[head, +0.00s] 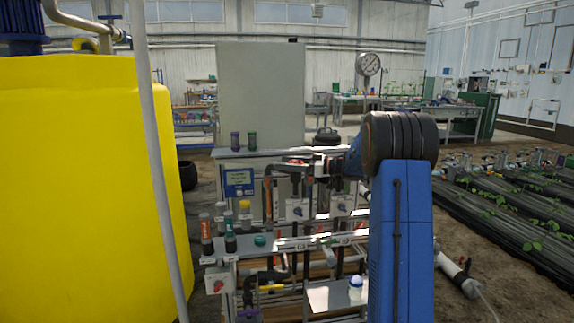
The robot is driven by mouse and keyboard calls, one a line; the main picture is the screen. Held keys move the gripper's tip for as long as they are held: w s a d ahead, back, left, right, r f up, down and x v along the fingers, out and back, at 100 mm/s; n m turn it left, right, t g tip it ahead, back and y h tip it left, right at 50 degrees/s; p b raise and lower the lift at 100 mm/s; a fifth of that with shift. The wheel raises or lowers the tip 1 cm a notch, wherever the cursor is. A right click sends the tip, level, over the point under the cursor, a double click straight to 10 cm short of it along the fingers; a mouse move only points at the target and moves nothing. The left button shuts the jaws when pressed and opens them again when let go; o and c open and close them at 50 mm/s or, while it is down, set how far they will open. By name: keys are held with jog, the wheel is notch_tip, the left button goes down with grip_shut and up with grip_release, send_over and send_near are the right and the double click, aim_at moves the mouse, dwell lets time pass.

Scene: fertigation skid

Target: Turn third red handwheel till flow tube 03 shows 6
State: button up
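A red handwheel (295,162) shows at the top of the skid's upper pipework, small and partly covered. I cannot tell which number it has in the row. My gripper (318,168) is at the end of my blue arm, right beside this red wheel. Its fingers are too small and mixed with the fittings to tell whether they touch the wheel or are open or shut. Flow tube 03 and its reading cannot be made out. Small labels on the middle rail (270,248) are too blurred to read surely.
A large yellow tank (85,190) and a grey pole (155,160) stand at the left. Several bottles stand on the skid, including one with an orange label (206,228). A round gauge (368,65) rises behind my arm. Planted beds (520,215) lie at the right.

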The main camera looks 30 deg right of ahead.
notch_tip(320, 180, up, 10)
dwell(0.6)
